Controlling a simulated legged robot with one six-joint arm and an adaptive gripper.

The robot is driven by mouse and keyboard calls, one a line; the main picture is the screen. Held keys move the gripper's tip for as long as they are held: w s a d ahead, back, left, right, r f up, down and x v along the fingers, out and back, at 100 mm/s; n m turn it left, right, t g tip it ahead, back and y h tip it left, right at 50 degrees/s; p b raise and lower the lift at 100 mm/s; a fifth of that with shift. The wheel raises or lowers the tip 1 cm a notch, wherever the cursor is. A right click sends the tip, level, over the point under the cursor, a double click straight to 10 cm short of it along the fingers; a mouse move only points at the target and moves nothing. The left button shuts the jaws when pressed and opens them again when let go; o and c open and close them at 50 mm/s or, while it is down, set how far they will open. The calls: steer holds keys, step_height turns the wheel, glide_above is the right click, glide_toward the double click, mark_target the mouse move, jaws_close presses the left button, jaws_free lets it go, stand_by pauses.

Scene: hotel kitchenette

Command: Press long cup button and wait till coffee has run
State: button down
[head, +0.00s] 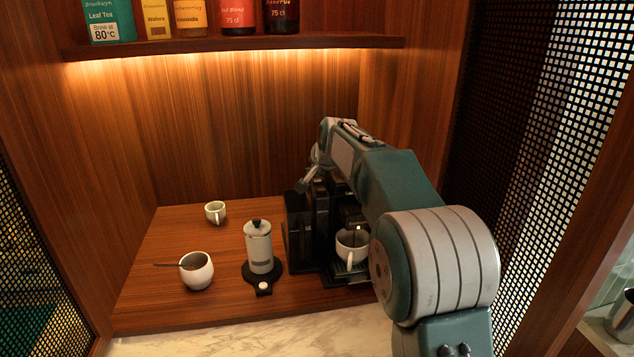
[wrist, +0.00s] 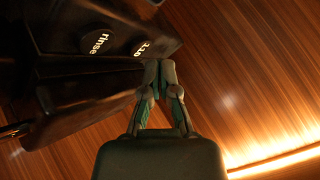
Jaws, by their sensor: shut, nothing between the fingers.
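The black coffee machine (head: 320,222) stands at the back right of the wooden counter, partly hidden by my arm. No coffee stream is visible.
A white milk frother (head: 259,248) on a dark base stands left of the machine. A white bowl-like cup (head: 197,270) with a spoon and a small cup (head: 215,211) stand further left. A shelf (head: 235,48) with boxes hangs above. The left counter has free room.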

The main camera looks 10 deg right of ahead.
mark_target(317, 182)
steer(key=shift+r, duration=0.1)
steer(key=shift+r, duration=2.4)
steer(key=shift+s+r, duration=0.2)
steer(key=shift+s, duration=0.15)
steer(key=s+f+n+g, duration=0.1)
steer(key=s+f+n, duration=0.15)
steer(key=s, duration=1.45)
steer(key=s+f+n+g, duration=0.2)
steer(key=s+n, duration=0.1)
steer(key=s, duration=1.4)
steer(key=s+f+n+h, duration=0.1)
steer(key=s+f+n, duration=0.1)
steer(key=s+f, duration=0.5)
steer(key=s, duration=0.5)
steer(key=shift+f+g, duration=0.3)
steer(key=shift+f, duration=0.05)
steer(key=shift+w, duration=0.1)
